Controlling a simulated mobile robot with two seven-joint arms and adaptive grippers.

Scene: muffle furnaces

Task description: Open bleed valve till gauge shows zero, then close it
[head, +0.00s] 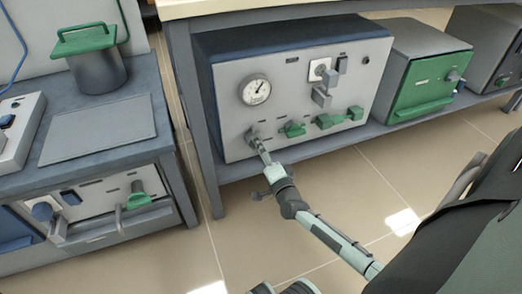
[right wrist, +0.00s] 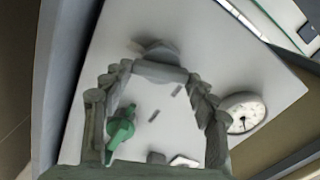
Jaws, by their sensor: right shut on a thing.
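The round white gauge (head: 255,89) is on the left of the furnace's grey front panel. Its dark needle shows, but the scale is too small to read. It also appears in the right wrist view (right wrist: 243,114). Below the gauge is a grey valve knob (head: 251,133), partly covered by my right gripper (head: 259,146). In the right wrist view my right gripper (right wrist: 160,73) is shut on this grey knob (right wrist: 157,49). The knob's exact turn is hard to tell. My left gripper is not in view.
Green valve handles (head: 294,129) and (head: 327,121) sit right of the knob on the same panel. A green-fronted box (head: 426,85) stands farther right on the shelf. A bench with a green-lidded pot (head: 97,70) is at left. The tiled floor in front is clear.

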